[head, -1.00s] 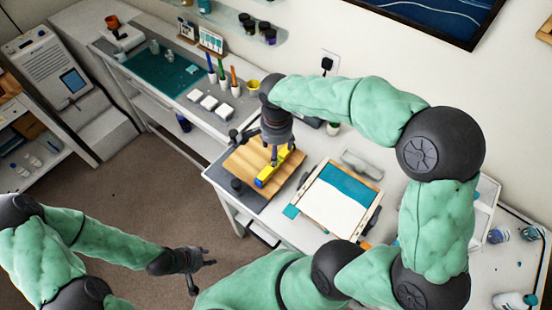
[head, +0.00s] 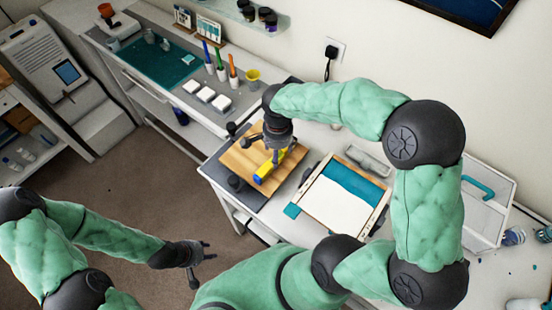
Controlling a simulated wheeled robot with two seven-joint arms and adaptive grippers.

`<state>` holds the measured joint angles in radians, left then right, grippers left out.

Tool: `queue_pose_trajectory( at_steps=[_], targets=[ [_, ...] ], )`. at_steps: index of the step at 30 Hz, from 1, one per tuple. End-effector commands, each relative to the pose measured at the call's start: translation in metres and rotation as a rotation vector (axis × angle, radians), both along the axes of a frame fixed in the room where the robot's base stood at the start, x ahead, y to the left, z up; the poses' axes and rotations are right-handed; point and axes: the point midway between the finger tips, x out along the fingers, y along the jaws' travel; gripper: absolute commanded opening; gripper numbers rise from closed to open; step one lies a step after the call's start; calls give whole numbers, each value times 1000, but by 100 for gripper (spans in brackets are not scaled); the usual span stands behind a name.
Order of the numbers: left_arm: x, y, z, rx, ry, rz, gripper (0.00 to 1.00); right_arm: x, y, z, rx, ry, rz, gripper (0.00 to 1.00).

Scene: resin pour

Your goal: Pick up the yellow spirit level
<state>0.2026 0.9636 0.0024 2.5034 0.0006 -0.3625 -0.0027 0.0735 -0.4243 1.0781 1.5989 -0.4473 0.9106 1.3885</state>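The yellow spirit level (head: 265,172) lies slantwise over the wooden board (head: 237,160) on the bench. My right gripper (head: 275,157) points down over the level from above, and its fingertips are at or just above it. The gripper hides part of the level, and I cannot tell whether the fingers touch or grip it. My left gripper (head: 203,264) is open and empty, over the floor at lower left, well away from the bench.
A framed panel with white and teal areas (head: 335,205) lies right of the board. White blocks (head: 205,95), brushes in cups (head: 221,73) and a yellow cup (head: 252,76) stand behind. A white tray with a teal handle (head: 480,205) is at right.

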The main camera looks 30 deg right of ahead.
Motion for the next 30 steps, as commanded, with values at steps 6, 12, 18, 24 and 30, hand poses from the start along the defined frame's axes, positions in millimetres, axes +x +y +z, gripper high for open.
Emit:
queue_pose_trajectory(
  at_steps=[6, 12, 18, 24, 30],
  targets=[
    [0, 0, -5, 0, 0, 0, 40, 2, -3, -29, 0, 4, 0, 69],
    [0, 0, -8, 0, 0, 0, 40, 3, -3, -48, 0, 2, 1, 69],
    [0, 0, -7, 0, 0, 0, 40, 3, -3, -48, 0, 1, 1, 69],
    [0, 0, -7, 0, 0, 0, 40, 3, -3, -48, 1, 1, 1, 12],
    [0, 0, -7, 0, 0, 0, 40, 3, -3, -48, 0, 1, 1, 0]
  ],
)
